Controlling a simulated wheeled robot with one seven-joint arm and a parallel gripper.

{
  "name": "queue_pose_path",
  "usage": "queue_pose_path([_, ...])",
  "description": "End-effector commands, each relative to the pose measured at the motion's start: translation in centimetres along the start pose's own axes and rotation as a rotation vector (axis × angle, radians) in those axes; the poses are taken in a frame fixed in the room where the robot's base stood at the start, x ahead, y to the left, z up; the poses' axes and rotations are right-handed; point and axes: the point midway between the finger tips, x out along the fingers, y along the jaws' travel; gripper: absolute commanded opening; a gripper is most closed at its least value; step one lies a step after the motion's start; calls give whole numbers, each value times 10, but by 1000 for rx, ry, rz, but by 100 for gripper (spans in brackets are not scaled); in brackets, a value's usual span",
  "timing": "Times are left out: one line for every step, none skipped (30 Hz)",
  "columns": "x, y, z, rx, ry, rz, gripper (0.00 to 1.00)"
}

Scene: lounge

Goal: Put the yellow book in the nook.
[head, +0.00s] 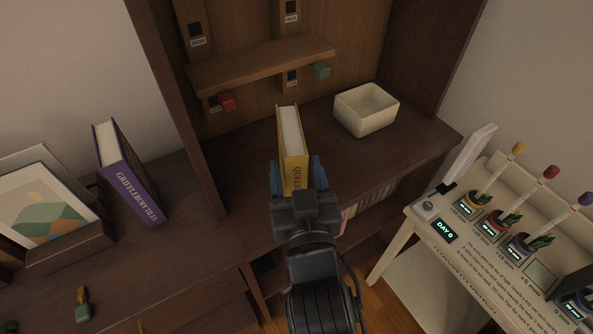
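The yellow book (295,148) stands upright, spine toward me, at the opening of the wooden nook. My gripper (298,178) is at the lower part of its spine, with one blue finger on each side of the book. The fingers appear closed on it. The nook (240,136) is a dark wood recess with a back panel and a floor board. Whether the book's base touches the nook floor is hidden behind my gripper.
A white square bowl (366,109) stands right of the book. A small shelf (258,66) with red and green knobs is above. A purple book (128,172) and a framed picture (45,205) are left. A white table (470,262) with small potted plants is right.

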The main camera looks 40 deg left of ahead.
Motion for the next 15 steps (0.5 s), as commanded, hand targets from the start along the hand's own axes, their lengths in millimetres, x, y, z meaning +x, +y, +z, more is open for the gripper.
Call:
queue_pose_path([0,0,0,0,0,0,66])
queue_pose_path([0,0,0,0,0,0,69])
queue_pose_path([0,0,0,0,0,0,70])
queue_pose_path([0,0,0,0,0,0,70])
queue_pose_path([0,0,0,0,0,0,70])
queue_pose_path([0,0,0,0,0,0,70])
queue_pose_path([0,0,0,0,0,0,70])
queue_pose_path([0,0,0,0,0,0,70])
queue_pose_path([0,0,-1,0,0,0,70])
queue_pose_path([0,0,-1,0,0,0,70])
queue_pose_path([0,0,-2,0,0,-1,70])
queue_pose_path([0,0,-5,0,0,-1,70])
queue_pose_path([-3,0,-2,0,-1,-1,70])
queue_pose_path([-6,0,-1,-1,0,0,70])
queue_pose_path([-12,0,0,-1,0,0,70])
